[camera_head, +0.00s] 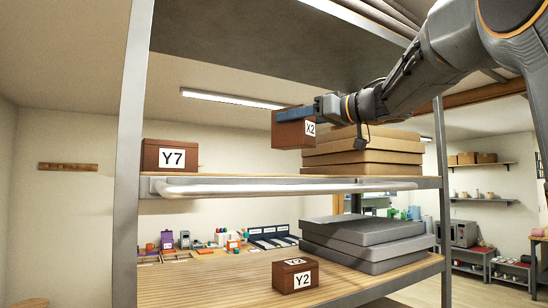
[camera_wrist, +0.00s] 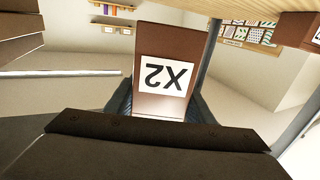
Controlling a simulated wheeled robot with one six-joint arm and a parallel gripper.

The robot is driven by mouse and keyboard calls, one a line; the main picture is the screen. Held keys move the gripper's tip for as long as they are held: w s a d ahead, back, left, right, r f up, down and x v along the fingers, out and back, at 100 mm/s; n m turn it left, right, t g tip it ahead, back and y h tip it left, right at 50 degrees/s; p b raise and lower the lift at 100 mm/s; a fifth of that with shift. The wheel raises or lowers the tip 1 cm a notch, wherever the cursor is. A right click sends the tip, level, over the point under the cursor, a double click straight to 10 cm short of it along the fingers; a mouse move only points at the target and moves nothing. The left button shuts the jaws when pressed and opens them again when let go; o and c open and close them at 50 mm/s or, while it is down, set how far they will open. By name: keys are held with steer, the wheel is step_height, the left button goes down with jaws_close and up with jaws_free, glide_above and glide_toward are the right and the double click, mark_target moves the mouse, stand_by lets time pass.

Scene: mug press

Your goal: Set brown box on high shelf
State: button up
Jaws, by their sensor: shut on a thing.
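The brown box labelled X2 (camera_head: 289,133) is held in my gripper (camera_head: 318,108) above the high shelf (camera_head: 235,181). The box's underside appears clear of the shelf board. In the wrist view the X2 box (camera_wrist: 165,45) sits between the dark fingers of my gripper (camera_wrist: 163,108), its label upside down. My gripper is shut on it. Another brown box, Y7 (camera_head: 170,156), stands at the shelf's left end. A third, Y2 (camera_head: 295,275), stands on the lower wooden shelf (camera_head: 205,285).
Stacked flat cardboard boxes (camera_head: 362,152) fill the high shelf's right part, close to the held box. The shelf between them and Y7 is bare. A grey panel (camera_head: 260,35) lies overhead. Metal posts (camera_head: 130,150) bound the rack. Grey flat boxes (camera_head: 365,240) lie lower right.

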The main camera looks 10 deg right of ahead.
mark_target(296, 148)
steer(key=shift+a+f+p, duration=0.15)
steer(key=shift+f+p, duration=0.45)
steer(key=shift+f, duration=2.9)
steer(key=o, duration=1.3)
steer(key=shift+f, duration=0.15)
steer(key=shift+s+d, duration=0.2)
steer(key=shift+d, duration=0.05)
steer(key=b+v, duration=0.2)
steer(key=v, duration=0.4)
steer(key=shift+s+d+b, duration=0.3)
steer(key=shift+s+b, duration=0.05)
steer(key=shift+s, duration=0.05)
